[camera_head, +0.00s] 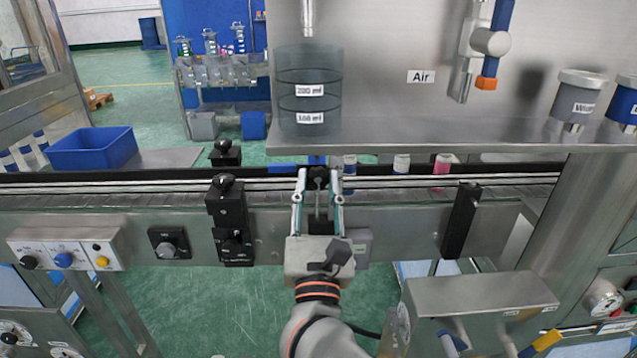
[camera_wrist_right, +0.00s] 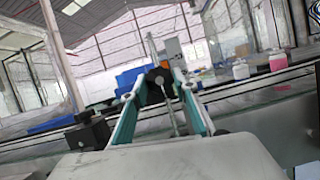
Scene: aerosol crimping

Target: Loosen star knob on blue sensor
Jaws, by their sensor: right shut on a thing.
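My right gripper (camera_head: 319,174) reaches forward from the bottom centre to the conveyor rail, its two fingers on either side of a black star knob (camera_head: 319,182). In the right wrist view the fingertips (camera_wrist_right: 158,78) close on the black knob (camera_wrist_right: 157,90) from both sides. A small blue part (camera_head: 317,160), which looks like the blue sensor, shows just behind the knob. Most of it is hidden by the knob and fingers. In the right wrist view blue (camera_wrist_right: 130,78) shows behind the knob, but I cannot tell if it is the sensor. My left gripper is not in view.
A steel shelf (camera_head: 420,135) with a clear cylinder (camera_head: 309,75) overhangs the rail. Black clamp brackets (camera_head: 228,205) and (camera_head: 461,220) flank my arm. Small bottles (camera_head: 401,163) stand on the conveyor behind. A blue bin (camera_head: 92,150) sits at the left.

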